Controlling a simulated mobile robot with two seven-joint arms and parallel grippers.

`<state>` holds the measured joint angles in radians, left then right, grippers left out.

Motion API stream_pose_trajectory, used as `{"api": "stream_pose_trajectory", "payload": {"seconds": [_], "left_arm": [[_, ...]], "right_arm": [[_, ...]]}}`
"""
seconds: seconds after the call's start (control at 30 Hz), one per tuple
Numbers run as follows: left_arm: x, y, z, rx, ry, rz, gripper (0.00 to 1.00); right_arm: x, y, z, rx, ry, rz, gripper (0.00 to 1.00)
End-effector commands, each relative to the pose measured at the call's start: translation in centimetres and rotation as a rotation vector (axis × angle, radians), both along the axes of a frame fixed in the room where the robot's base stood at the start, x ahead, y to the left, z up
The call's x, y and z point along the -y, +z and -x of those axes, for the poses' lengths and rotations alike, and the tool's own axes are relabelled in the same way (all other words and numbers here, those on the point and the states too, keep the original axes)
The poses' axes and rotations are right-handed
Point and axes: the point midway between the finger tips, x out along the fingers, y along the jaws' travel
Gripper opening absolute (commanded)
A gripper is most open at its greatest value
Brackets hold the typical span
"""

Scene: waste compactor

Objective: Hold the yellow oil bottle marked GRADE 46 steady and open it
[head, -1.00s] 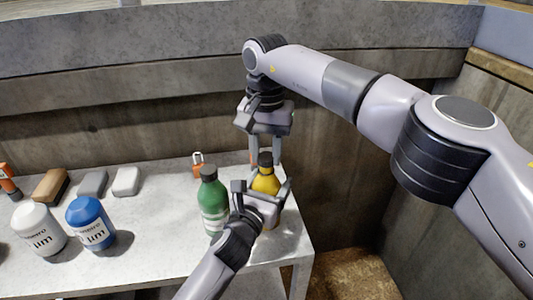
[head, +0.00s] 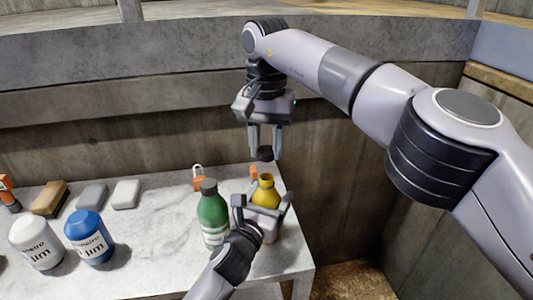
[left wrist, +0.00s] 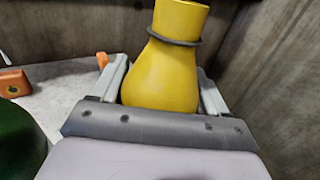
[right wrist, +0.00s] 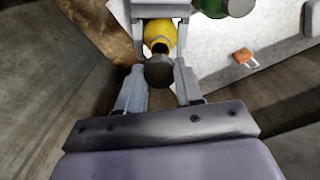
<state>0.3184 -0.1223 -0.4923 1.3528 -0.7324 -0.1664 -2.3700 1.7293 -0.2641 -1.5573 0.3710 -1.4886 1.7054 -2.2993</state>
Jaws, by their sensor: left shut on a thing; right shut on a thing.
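The yellow bottle (head: 266,191) stands near the table's right end, its neck open and bare. It also shows in the left wrist view (left wrist: 165,75) and the right wrist view (right wrist: 160,34). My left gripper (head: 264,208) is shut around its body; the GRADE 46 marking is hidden. The black cap (head: 265,154) is off the bottle, between the fingers of my right gripper (head: 266,146), which is shut on it above the open neck. The cap also shows in the right wrist view (right wrist: 159,72). A dark ring sits around the bottle's neck.
A green bottle (head: 212,214) stands close left of the yellow one. White (head: 37,242) and blue (head: 89,238) bottles stand farther left. An orange padlock (head: 198,181) and several blocks lie behind. A concrete wall rises behind the table (head: 150,255).

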Motion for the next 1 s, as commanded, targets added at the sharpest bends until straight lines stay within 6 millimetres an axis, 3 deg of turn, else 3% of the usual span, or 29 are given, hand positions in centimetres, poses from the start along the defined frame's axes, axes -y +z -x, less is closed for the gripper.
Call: {"api": "stream_pose_trajectory", "payload": {"seconds": [0.17, 0.2, 0.27, 0.67, 1.0], "left_arm": [[-0.1, -0.3, 0.0, -0.005, 0.002, -0.003, 0.0], [-0.1, -0.3, 0.0, -0.005, 0.002, -0.003, 0.78], [-0.1, -0.3, 0.0, -0.004, 0.002, -0.003, 0.98], [-0.4, -0.1, 0.8, -0.001, 0.001, -0.002, 1.0], [-2.4, -0.2, 5.5, -0.004, 0.001, -0.004, 1.0]], "right_arm": [[0.0, 0.1, 0.0, -0.001, 0.001, 0.0, 0.0], [0.0, 0.0, 0.0, -0.001, 0.001, 0.0, 0.0], [0.0, 0.0, 0.0, -0.001, 0.0, 0.0, 0.0], [0.0, 0.2, 0.0, 0.0, 0.0, 0.0, 0.0], [0.0, 0.7, 0.0, 0.0, 0.0, 0.0, 0.0]]}}
